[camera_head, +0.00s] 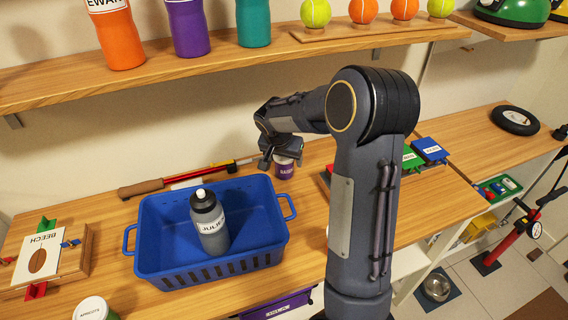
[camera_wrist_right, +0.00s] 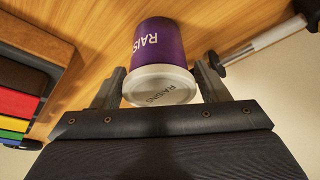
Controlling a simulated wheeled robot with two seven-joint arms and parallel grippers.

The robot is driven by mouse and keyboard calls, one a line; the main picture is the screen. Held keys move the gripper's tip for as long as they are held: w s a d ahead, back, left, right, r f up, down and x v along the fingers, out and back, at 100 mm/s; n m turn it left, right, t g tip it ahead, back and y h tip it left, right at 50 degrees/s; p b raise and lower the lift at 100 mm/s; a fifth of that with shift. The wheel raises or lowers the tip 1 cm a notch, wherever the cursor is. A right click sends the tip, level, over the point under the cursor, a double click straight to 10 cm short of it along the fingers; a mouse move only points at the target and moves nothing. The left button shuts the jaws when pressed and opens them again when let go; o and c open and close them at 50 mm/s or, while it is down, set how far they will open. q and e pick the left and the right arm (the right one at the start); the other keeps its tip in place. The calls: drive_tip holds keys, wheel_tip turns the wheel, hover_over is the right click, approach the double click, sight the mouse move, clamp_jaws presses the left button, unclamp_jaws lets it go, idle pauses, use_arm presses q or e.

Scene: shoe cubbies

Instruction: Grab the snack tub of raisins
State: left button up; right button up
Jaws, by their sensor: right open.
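The raisins tub (camera_head: 285,168) is a small purple tub with a white lid, standing on the wooden shelf top behind and right of the blue basket. It also shows in the right wrist view (camera_wrist_right: 160,48), with "RAISINS" on its side and lid. My right gripper (camera_head: 279,157) is at the tub from above and partly hides it. In the right wrist view its open fingers lie on either side of the tub near the lid, with a small gap visible at least on the left. My left gripper is not in view.
A blue basket (camera_head: 146,226) holding a grey bottle (camera_head: 209,222) stands at front left. A white-lidded tub (camera_head: 92,308) is at the bottom edge. A long brown-handled tool (camera_head: 142,187) lies at the back. A green block (camera_head: 411,158) and a blue block (camera_head: 430,149) sit to the right.

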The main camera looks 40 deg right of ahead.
drive_tip(key=shift+d+f, duration=0.1)
drive_tip(key=shift+f, duration=0.2)
drive_tip(key=c, duration=0.8)
drive_tip(key=shift+r, duration=0.1)
drive_tip(key=shift+c, duration=0.2)
